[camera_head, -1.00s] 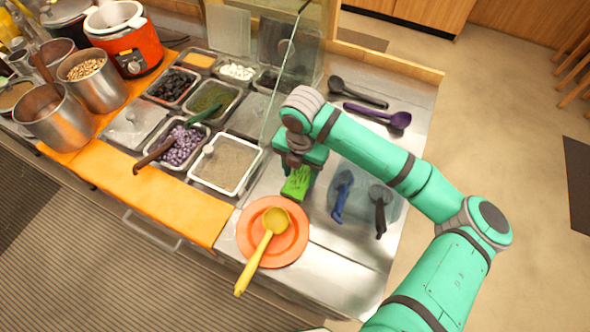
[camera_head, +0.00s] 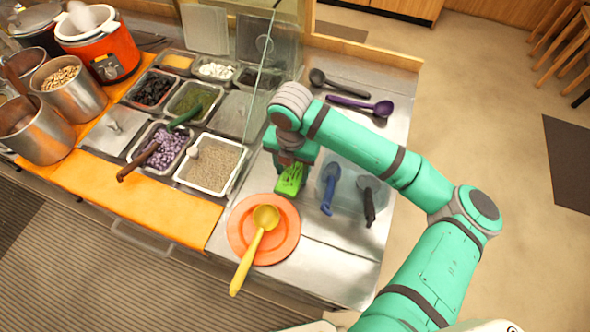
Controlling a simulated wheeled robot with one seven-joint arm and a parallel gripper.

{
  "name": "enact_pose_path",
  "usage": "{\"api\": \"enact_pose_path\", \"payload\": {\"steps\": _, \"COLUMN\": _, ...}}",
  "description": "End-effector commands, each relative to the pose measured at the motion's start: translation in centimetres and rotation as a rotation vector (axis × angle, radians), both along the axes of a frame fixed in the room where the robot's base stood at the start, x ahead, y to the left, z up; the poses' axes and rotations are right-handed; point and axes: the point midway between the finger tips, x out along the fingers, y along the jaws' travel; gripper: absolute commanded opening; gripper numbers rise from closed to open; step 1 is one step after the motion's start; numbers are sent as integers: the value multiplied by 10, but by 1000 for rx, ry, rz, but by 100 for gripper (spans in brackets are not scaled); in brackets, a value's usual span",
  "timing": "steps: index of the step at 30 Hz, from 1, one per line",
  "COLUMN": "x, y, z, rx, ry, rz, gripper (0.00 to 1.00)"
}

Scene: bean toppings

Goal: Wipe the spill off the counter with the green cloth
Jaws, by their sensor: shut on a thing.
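The green cloth (camera_head: 290,180) hangs below my gripper (camera_head: 289,165), which is shut on it. My gripper is over the steel counter (camera_head: 330,255), just behind the orange plate and left of the clear tub. I cannot tell whether the cloth touches the counter. No spill stands out on the visible metal; any part under the cloth or my arm is hidden.
An orange plate (camera_head: 234,237) with a yellow ladle (camera_head: 254,249) is in front. A clear tub (camera_head: 346,207) holds a blue scoop (camera_head: 330,190) and a black scoop (camera_head: 369,203). A purple spoon (camera_head: 362,105) and a black spoon (camera_head: 335,83) lie behind. Topping pans (camera_head: 210,163) and a glass panel (camera_head: 268,75) stand left.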

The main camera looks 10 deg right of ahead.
Motion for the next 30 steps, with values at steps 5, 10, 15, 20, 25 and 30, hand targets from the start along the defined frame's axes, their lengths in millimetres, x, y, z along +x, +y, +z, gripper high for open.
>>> {"api": "enact_pose_path", "payload": {"steps": 5, "x": 6, "y": 10, "z": -1, "rx": 1, "ry": 0, "rz": 2, "gripper": 32}}
{"api": "enact_pose_path", "payload": {"steps": 10, "x": 12, "y": 19, "z": -1, "rx": 2, "ry": 0, "rz": 3, "gripper": 32}}
{"api": "enact_pose_path", "payload": {"steps": 15, "x": 18, "y": 27, "z": 0, "rx": 2, "ry": 0, "rz": 2, "gripper": 32}}
{"api": "enact_pose_path", "payload": {"steps": 20, "x": 21, "y": 33, "z": -1, "rx": 1, "ry": 0, "rz": 2, "gripper": 32}}
{"api": "enact_pose_path", "payload": {"steps": 25, "x": 22, "y": 34, "z": -1, "rx": 1, "ry": 0, "rz": 2, "gripper": 32}}
{"api": "enact_pose_path", "payload": {"steps": 30, "x": 22, "y": 34, "z": 0, "rx": 2, "ry": 0, "rz": 1, "gripper": 32}}
